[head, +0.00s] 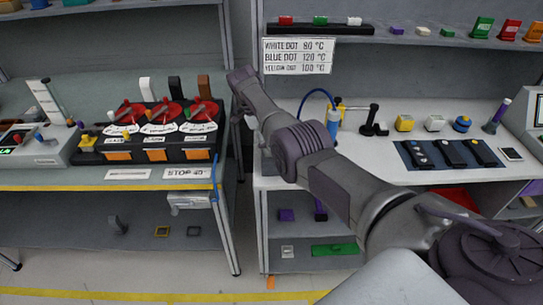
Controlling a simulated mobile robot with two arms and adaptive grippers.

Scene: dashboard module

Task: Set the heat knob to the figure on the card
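A white card (298,56) on the right shelf reads white dot 80 °C, blue dot 120 °C, yellow dot 100 °C. A black control module (201,143) stands on the left bench. It carries three red round dials, at left (128,113), middle (164,112) and right (203,109), each with a pale scale plate in front. The label writing is too small to tell which is the heat knob. One of my arms crosses from the lower right to the upper middle. No gripper fingers can be made out on it. My other arm is not in view.
A grey box with a green display (38,151) stands left of the module. A label (190,173) reading STOP 40 is on the bench edge. The right bench holds a blue bottle (333,122), small coloured blocks and a dark mat (410,160). A gap separates the benches.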

